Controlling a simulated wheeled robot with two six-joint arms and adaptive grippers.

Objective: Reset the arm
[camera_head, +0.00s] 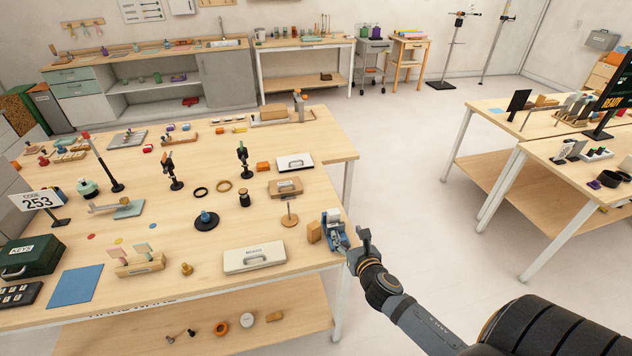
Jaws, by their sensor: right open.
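My right arm (408,312) comes in from the lower right and stretches forward. Its right gripper (358,242) is at the right edge of the near table (190,205). The gripper is open, and I see nothing held in it. It is close beside a blue and grey device (334,230) at the table's right edge; I cannot tell whether they touch. My left arm and gripper are not in view.
Clear floor (420,200) lies to the right, before another table (570,165).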

